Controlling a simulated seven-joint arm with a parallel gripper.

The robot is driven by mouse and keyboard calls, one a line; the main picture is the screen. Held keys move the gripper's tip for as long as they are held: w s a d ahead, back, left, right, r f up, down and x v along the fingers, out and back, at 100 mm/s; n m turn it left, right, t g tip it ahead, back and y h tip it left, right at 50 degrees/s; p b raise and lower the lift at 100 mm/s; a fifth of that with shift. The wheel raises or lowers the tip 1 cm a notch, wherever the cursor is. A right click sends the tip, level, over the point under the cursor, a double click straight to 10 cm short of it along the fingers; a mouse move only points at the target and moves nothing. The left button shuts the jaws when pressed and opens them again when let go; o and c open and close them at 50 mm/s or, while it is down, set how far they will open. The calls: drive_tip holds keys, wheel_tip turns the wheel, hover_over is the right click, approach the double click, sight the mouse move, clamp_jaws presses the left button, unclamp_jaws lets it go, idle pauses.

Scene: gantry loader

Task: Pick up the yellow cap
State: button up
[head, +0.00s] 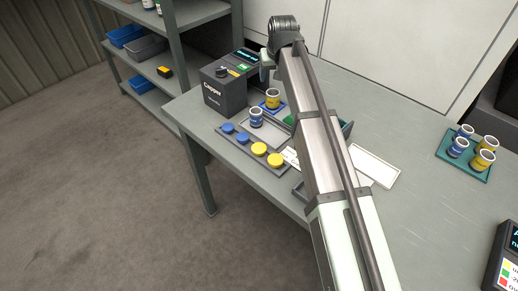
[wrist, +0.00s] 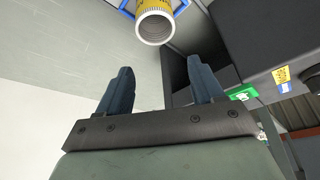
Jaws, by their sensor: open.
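Two yellow caps lie at the near right end of a dark tray (head: 250,161) on the table in the head view: one yellow cap (head: 258,149) and another yellow cap (head: 275,160). They do not show in the wrist view. My gripper (wrist: 160,82) is open with nothing between its blue-grey fingers. A yellow-banded vial (wrist: 155,24) with an open mouth shows past the fingertips, apart from them. In the head view the same kind of vial (head: 272,99) stands on a blue-edged holder by the capper. My gripper is mostly hidden there behind my arm.
Two blue caps (head: 242,138) share the dark tray. A blue-banded vial (head: 256,118) stands just behind it. The black capper (head: 224,92) stands at the table's far left. A teal tray (head: 463,170) with several vials is at right. A white card (head: 374,166) lies right of my arm.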

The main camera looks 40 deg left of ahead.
drive_tip(key=shift+c, duration=0.8)
drive_tip(key=shift+s, duration=0.1)
drive_tip(key=m+t+h, duration=0.2)
drive_tip(key=m+t, duration=0.2)
drive_tip(key=m, duration=0.4)
approach(259, 148)
drive_tip(key=x, duration=0.2)
drive_tip(key=shift+a+f, duration=0.15)
drive_tip(key=shift+f, duration=0.2)
drive_tip(key=shift+x, duration=2.95)
drive_tip(key=shift+r, duration=0.15)
drive_tip(key=c, duration=0.7)
